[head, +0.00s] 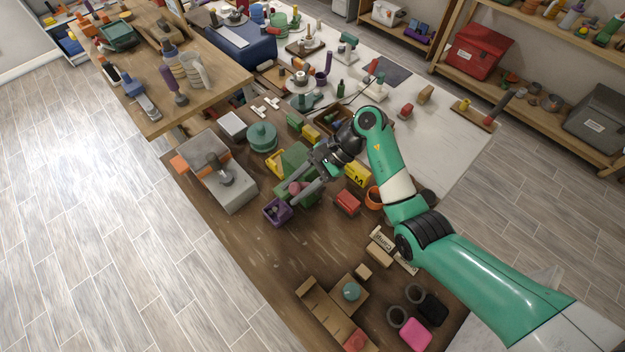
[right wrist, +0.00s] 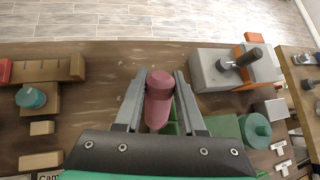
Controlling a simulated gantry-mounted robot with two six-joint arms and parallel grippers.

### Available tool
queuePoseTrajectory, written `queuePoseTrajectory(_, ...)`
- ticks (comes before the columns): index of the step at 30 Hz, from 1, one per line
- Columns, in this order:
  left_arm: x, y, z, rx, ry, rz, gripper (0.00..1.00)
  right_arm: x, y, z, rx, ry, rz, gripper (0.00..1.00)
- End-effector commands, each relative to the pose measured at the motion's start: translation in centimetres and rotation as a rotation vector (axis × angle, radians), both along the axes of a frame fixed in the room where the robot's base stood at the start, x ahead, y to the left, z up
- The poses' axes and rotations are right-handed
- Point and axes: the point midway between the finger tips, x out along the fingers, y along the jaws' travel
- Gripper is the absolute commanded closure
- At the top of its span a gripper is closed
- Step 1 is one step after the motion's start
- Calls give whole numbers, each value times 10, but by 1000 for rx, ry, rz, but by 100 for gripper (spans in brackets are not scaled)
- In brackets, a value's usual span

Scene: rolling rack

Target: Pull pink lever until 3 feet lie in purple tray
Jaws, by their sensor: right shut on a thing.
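The pink lever (head: 295,187) sits at the front of a green machine (head: 294,160) on the brown workbench. My right gripper (head: 298,188) is shut on the lever; in the right wrist view its two grey fingers (right wrist: 159,90) flank the rounded pink lever (right wrist: 159,100). The purple tray (head: 277,213) stands on the bench just in front of the machine, below and left of the lever. Something small and greyish shows inside the tray, too small to tell or count as feet. The tray is hidden in the right wrist view. My left gripper is not in view.
A grey block with an orange part and dark knob (head: 222,177) stands left of the tray. A red box (head: 347,202), an orange pot (head: 374,198) and a yellow box (head: 357,173) stand right of the machine. Bare bench (head: 285,252) lies in front of the tray.

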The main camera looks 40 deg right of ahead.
Motion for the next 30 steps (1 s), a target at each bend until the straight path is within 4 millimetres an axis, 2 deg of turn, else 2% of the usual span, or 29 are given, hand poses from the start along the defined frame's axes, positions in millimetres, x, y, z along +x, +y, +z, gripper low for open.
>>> queuePoseTrajectory(8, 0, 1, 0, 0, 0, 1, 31, 1, -2, 2, 3, -4, -8, 100)
queuePoseTrajectory(9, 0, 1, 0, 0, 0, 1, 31, 1, -2, 2, 3, -4, -8, 60)
queuePoseTrajectory(14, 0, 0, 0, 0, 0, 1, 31, 1, -1, 1, 3, -3, -7, 31)
queuePoseTrajectory(24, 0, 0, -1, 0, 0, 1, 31, 0, -3, 2, 1, -3, -6, 31)
queuePoseTrajectory(30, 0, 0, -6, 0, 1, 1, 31, -7, -27, 23, -1, -7, -9, 31)
